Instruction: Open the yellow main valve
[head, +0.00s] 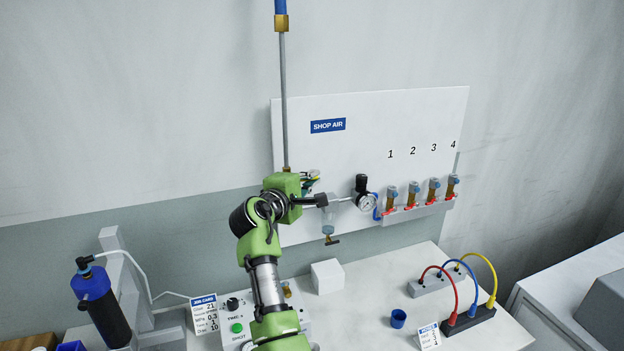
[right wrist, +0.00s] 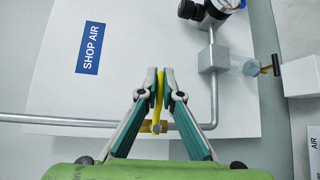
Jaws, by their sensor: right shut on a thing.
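The yellow main valve shows in the right wrist view as a yellow lever (right wrist: 158,98) on a brass body (right wrist: 155,127) in the grey pipe. The lever stands about square across the pipe run that enters from the left of that picture. My right gripper (right wrist: 160,76) is shut on the lever, one fingertip on each side. In the head view my right gripper (head: 314,176) is at the wall panel, below the SHOP AIR sign. My own arm hides most of the valve there. My left gripper is not in view.
A pressure gauge (head: 367,202) and a filter bowl (head: 328,215) sit just right of my gripper. Several numbered outlets line the panel (head: 438,115) further right. Below, the bench holds a white block (head: 327,276), a blue cup (head: 398,318) and coloured cables (head: 476,262).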

